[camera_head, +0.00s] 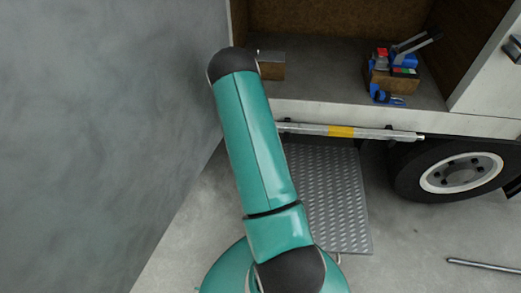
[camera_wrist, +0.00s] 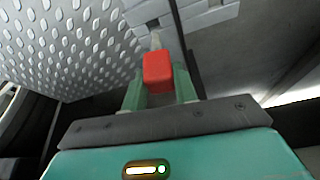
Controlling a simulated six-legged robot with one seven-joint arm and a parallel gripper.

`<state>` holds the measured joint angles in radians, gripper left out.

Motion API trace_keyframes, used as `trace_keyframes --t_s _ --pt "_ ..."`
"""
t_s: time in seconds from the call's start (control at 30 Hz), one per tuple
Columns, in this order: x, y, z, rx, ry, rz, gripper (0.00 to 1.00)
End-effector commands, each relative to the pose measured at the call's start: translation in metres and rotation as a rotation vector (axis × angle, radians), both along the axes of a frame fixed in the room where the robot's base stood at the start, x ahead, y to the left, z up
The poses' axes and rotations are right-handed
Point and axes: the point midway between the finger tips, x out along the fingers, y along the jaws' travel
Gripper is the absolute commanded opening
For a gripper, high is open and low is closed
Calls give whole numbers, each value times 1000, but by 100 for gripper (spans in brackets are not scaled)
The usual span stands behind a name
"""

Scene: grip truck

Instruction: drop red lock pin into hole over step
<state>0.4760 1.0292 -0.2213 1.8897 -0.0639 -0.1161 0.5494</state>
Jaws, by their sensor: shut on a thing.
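In the wrist view my gripper (camera_wrist: 158,84) is shut on the red lock pin (camera_wrist: 158,68), with a finger on each side of its red block-shaped head. A thin metal shank shows beyond the head, pointing towards a light grey bracket (camera_wrist: 207,14). A small dark opening shows in the bracket by the shank; I cannot tell whether the tip is inside it. The step (camera_wrist: 60,42), a studded metal plate, fills the upper left of the wrist view. In the head view the step (camera_head: 335,200) is below the truck bed, and my arm hides the gripper and pin.
A silver bar with a yellow band (camera_head: 341,132) runs along the bed edge. A wooden box of tools (camera_head: 392,78) and a smaller block (camera_head: 271,70) stand on the bed. A grey wall (camera_head: 100,130) is at left, a wheel (camera_head: 455,174) at right, a rod (camera_head: 485,265) on the floor.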

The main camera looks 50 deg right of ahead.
Motion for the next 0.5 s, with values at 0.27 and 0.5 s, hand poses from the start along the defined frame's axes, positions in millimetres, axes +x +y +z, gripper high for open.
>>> trace_keyframes --t_s 0.27,0.5 --pt "0 0 -18 0 0 0 1" --pt "3 0 -33 0 0 0 1"
